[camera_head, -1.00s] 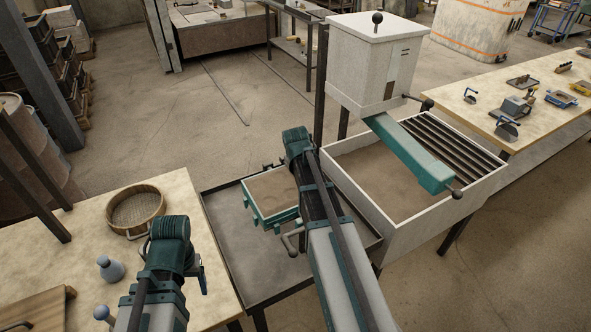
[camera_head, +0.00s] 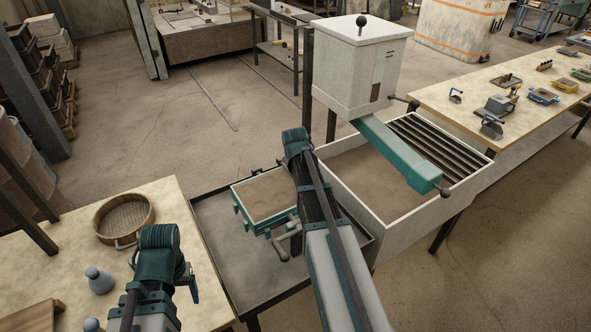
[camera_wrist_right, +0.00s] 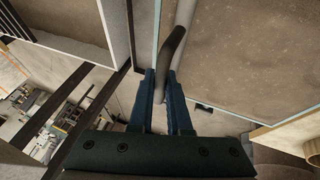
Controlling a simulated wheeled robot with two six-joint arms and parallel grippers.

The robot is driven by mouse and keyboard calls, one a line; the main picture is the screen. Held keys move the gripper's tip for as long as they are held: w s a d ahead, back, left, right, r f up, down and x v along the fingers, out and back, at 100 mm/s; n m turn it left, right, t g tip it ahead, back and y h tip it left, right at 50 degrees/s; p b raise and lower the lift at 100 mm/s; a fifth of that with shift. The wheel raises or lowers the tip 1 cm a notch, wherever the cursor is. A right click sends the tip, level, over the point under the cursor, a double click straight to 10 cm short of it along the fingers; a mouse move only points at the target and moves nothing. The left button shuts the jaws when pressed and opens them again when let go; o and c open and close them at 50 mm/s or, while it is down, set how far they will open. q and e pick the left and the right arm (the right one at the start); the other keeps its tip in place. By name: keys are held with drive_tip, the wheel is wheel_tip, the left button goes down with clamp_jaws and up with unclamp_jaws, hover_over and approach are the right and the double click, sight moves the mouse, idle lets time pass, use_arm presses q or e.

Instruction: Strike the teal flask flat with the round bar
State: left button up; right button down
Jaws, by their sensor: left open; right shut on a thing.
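The teal flask (camera_head: 237,203) is a shallow box full of brown sand (camera_head: 272,193), seen in the head view beside my right arm. Its sand and pale rim (camera_wrist_right: 262,128) fill the right of the right wrist view. My right gripper (camera_wrist_right: 167,84) is shut on the dark, bent end of the round bar (camera_wrist_right: 173,50); the pale rod beyond it runs over the sand near one rim. Whether it touches is unclear. In the head view a grey end of the bar (camera_head: 283,247) shows at the flask's near side. My left gripper (camera_head: 192,285) is open and empty over the left table.
The flask stands on a dark grey tray table (camera_head: 225,262).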

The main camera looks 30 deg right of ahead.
drive_tip(key=shift+d, duration=0.1)
drive_tip(key=d, duration=0.3)
drive_tip(key=shift+w+r, duration=0.1)
idle(0.4)
wheel_tip(320, 180, up, 7)
drive_tip(key=p, duration=0.7)
idle(0.5)
drive_tip(key=f+b, duration=0.5)
drive_tip(key=shift+a+f, duration=0.1)
drive_tip(key=shift+a, duration=0.1)
drive_tip(key=shift+f+b, duration=1)
drive_tip(key=shift+b, duration=0.15)
idle(1.0)
